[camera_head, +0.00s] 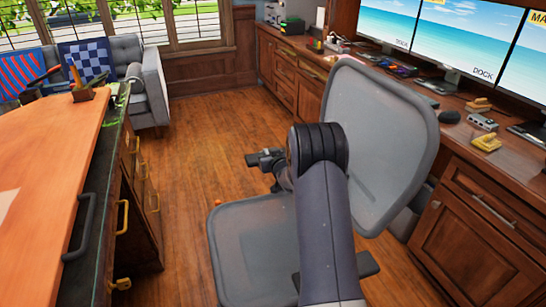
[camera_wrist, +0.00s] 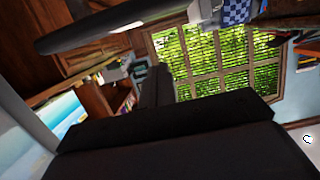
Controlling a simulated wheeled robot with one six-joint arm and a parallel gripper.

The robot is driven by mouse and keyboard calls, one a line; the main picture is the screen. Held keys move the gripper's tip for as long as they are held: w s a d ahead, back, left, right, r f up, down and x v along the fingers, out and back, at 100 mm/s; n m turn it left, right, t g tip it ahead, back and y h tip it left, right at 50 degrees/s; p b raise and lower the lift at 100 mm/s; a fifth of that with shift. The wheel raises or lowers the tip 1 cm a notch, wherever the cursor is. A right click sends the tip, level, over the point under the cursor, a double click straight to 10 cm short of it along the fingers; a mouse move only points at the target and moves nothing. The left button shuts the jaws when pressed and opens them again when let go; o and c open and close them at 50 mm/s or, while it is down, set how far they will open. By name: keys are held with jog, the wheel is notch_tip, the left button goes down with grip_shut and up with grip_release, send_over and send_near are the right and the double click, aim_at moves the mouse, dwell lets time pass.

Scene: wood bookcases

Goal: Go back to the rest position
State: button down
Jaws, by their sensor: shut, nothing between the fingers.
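My arm rises from the bottom centre of the head view, and its dark elbow stands in front of the grey office chair (camera_head: 390,130). My gripper (camera_head: 254,159) is small and dark to the left of the elbow, above the chair's seat and partly hidden by the arm. In the wrist view my gripper (camera_wrist: 158,75) shows as a dark upright shape at the middle. It is shut with nothing held.
A wooden desk (camera_head: 50,160) with drawers stands at left. A long wooden counter (camera_head: 480,190) with several monitors (camera_head: 465,45) runs along the right. Open wood floor (camera_head: 200,130) lies between. The wrist view shows the window (camera_wrist: 215,65) sideways.

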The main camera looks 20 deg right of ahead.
jog(key=shift+v, duration=2.35)
jog(key=shift+w, duration=0.15)
jog(key=w+f, duration=0.1)
jog(key=w, duration=0.2)
jog(key=w+f+b, duration=0.1)
jog(key=w+f, duration=0.1)
jog(key=w, duration=0.1)
jog(key=w+f, duration=0.2)
jog(key=w, duration=0.1)
jog(key=shift+w+f, duration=0.25)
jog(key=shift+w, duration=0.05)
jog(key=shift+f+b, duration=0.35)
jog(key=shift+f, duration=0.1)
jog(key=shift+r, duration=0.1)
